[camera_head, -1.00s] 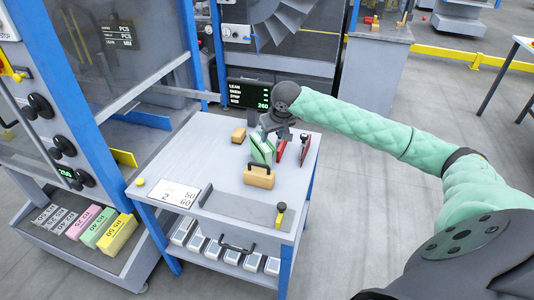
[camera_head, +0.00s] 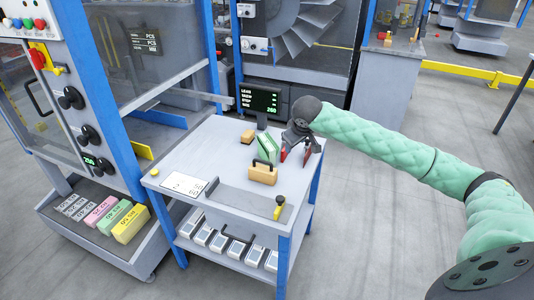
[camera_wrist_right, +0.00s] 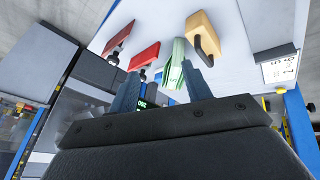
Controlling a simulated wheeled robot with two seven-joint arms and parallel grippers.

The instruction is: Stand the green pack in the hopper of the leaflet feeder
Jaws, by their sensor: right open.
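A green pack (camera_head: 267,147) stands tilted on the grey table, between a tan block with a dark handle (camera_head: 263,173) and a red plate (camera_head: 284,155). It also shows in the right wrist view (camera_wrist_right: 174,64), beside one finger. My right gripper (camera_head: 300,143) is open, just right of the pack and over the red plates; in the wrist view nothing is clearly held between its fingers (camera_wrist_right: 160,72). Another green pack (camera_head: 115,217) lies in the low tray at left. I cannot tell which part of the table is the hopper. My left gripper is out of view.
The grey table (camera_head: 205,160) has a display (camera_head: 259,99) behind it and a smaller tan block (camera_head: 248,136) at the back. The low tray (camera_head: 85,238) also holds white, pink and yellow packs. A second red plate (camera_head: 308,152) stands farther right. The table's left part is mostly clear.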

